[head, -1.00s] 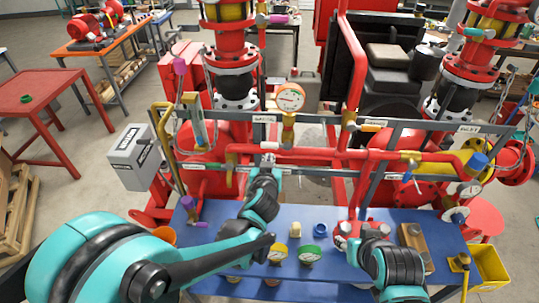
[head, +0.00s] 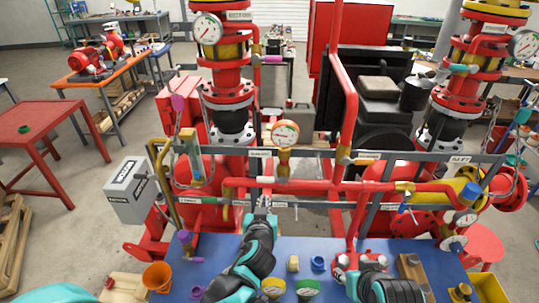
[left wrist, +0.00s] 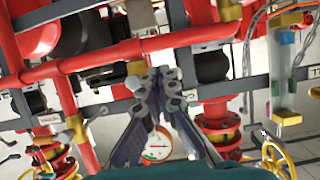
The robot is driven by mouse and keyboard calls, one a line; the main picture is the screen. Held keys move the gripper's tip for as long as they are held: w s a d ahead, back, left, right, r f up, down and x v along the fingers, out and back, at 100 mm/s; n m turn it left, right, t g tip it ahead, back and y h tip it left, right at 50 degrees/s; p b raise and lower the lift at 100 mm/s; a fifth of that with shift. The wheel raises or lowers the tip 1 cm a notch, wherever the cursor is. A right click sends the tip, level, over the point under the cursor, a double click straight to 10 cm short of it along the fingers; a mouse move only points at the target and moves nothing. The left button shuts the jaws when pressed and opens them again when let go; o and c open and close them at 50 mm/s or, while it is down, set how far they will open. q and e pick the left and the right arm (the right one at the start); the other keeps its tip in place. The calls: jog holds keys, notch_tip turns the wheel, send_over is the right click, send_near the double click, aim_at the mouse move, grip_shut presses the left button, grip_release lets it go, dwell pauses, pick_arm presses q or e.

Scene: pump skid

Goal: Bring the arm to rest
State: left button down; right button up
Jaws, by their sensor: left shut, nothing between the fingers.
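My left gripper (head: 265,204) is shut and empty in front of the lower grey rail (head: 315,204) of the pump skid. In the left wrist view its fingers (left wrist: 160,78) are together with nothing between them, in front of a red pipe (left wrist: 135,50) and a dial gauge (left wrist: 157,144). I cannot tell whether the fingertips touch the skid. My right arm's end (head: 375,285) is low at the right, over the blue table, beside a red fitting (head: 345,261). Its fingers cannot be made out clearly.
A grey box (head: 131,189) hangs at the left.

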pick_arm(q)
jog(key=shift+a, duration=0.1)
jog(key=s+a+f+g+y+b, duration=0.2)
jog(key=s+a+f+g+b, duration=0.2)
jog(key=s+a+f+b, duration=0.65)
jog(key=s+a+f+g+h+b, duration=0.2)
jog(key=s+f+g+b, duration=0.1)
jog(key=s+f+b, duration=0.6)
notch_tip(320, 180, down, 2)
jog(key=shift+s+a+b, duration=0.2)
jog(key=shift+s+b, duration=0.1)
jog(key=shift+s, duration=0.25)
